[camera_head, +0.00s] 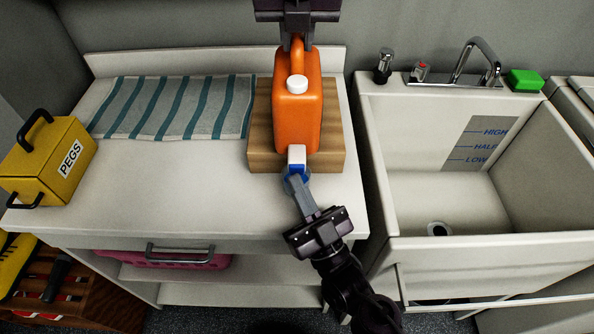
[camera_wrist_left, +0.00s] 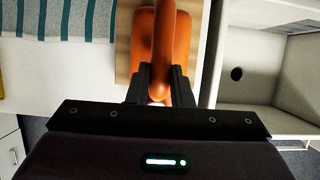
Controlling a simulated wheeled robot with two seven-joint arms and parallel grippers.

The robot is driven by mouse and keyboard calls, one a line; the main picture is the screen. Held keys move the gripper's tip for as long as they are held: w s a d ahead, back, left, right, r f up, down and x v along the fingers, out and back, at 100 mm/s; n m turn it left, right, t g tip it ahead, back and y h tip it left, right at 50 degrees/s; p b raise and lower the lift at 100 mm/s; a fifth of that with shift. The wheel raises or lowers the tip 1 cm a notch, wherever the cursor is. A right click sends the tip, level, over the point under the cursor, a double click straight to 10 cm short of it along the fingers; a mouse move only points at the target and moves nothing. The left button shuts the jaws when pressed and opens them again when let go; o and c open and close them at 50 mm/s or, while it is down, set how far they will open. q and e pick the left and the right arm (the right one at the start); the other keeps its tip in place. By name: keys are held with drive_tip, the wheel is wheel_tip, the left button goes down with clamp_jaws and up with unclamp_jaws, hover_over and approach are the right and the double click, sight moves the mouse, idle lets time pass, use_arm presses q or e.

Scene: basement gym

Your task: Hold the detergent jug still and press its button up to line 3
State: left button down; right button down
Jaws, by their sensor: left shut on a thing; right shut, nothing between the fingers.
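The orange detergent jug (camera_head: 298,115) stands on a wooden block (camera_head: 262,140) on the white counter. It has a white cap on top and a white spout with a blue button (camera_head: 296,170) at its front. My left gripper (camera_head: 297,44) is shut on the jug's handle at the back; the left wrist view shows its fingers on either side of the orange handle (camera_wrist_left: 167,50). My right gripper (camera_head: 299,185) is shut and empty, its fingertips at the blue button; whether they touch it I cannot tell. A clear round cup (camera_head: 287,187) shows partly below the spout, mostly hidden; its lines are not readable.
A striped towel (camera_head: 170,107) lies left of the block. A yellow PEGS box (camera_head: 50,160) stands at the counter's left edge. A white sink (camera_head: 450,240) with a faucet (camera_head: 478,62) and green sponge (camera_head: 525,80) is to the right. The front-left counter is clear.

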drive_tip(key=shift+w+d+r, duration=0.3)
drive_tip(key=shift+r, duration=0.25)
use_arm(q)
drive_tip(key=shift+w+a+f, duration=0.1)
drive_tip(key=shift+w+f, duration=0.05)
drive_tip(key=shift+w, duration=0.15)
use_arm(e)
drive_tip(key=shift+s+a+f, duration=0.1)
drive_tip(key=shift+f, duration=0.05)
use_arm(q)
drive_tip(key=shift+w+a+f, duration=0.15)
drive_tip(key=shift+w+f, duration=0.05)
drive_tip(key=shift+w, duration=0.35)
use_arm(e)
drive_tip(key=shift+s+a+f, duration=0.1)
drive_tip(key=shift+s+f, duration=0.05)
drive_tip(key=shift+s, duration=0.3)
drive_tip(key=shift+s+a+f, duration=0.1)
drive_tip(key=shift+s+f, duration=0.05)
drive_tip(key=shift+s, duration=0.25)
use_arm(q)
drive_tip(key=shift+s+r, duration=0.1)
drive_tip(key=shift+s, duration=0.15)
use_arm(e)
drive_tip(key=s, duration=0.3)
drive_tip(key=shift+f, duration=0.1)
drive_tip(key=shift+s, duration=0.1)
idle(0.5)
